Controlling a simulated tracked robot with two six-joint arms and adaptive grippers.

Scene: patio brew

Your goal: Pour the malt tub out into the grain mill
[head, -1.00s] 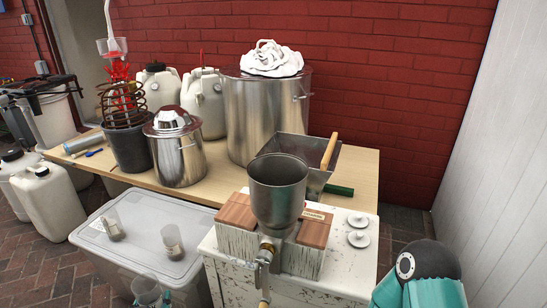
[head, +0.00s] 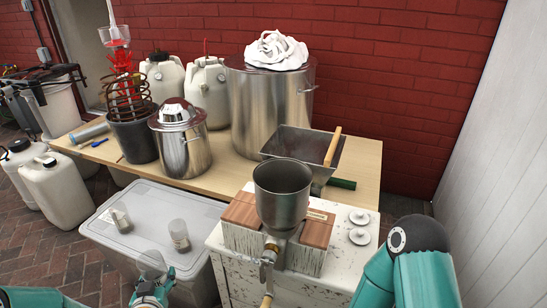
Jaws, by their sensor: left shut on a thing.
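A clear tub (head: 151,262), seemingly the malt tub, is held by my left gripper (head: 151,287) at the bottom edge of the head view. The gripper is shut on it, in front of the storage bin and to the left of the mill. The tub looks roughly upright; its contents are hard to make out. The grain mill has a grey metal hopper (head: 282,196) between wooden blocks, with a crank at its front, on a chipped white cabinet (head: 232,266). The hopper's mouth faces up and looks empty. My right arm shows at the lower right, but its gripper is out of view.
Two clear tubs (head: 121,221) (head: 179,236) with some contents stand on the grey bin lid (head: 150,212). Behind the mill, a wooden table (head: 225,170) holds a metal tray (head: 290,143), a large pot (head: 258,105) and a lidded pot (head: 184,150). Two white knobs sit right of the hopper.

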